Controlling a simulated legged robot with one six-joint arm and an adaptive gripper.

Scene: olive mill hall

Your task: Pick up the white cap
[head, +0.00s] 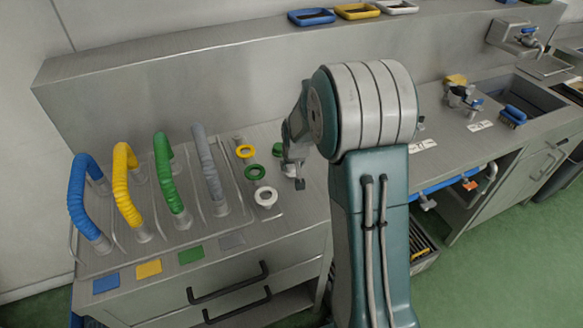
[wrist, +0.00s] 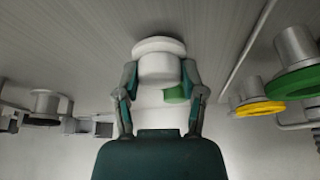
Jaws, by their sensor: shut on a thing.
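My gripper (wrist: 160,80) is shut on a white cap (wrist: 158,62) in the wrist view. One finger lies on each side of its rounded body, and its wider white rim shows beyond the fingertips. In the head view my gripper (head: 298,181) points down over the steel bench, right of the loose rings. A small white part, apparently the cap (head: 289,169), shows there behind the fingers, mostly hidden. I cannot tell whether the cap touches the bench.
Blue, yellow, green and grey hoses (head: 207,165) arch up farther left. A raised steel ledge (head: 190,65) runs behind.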

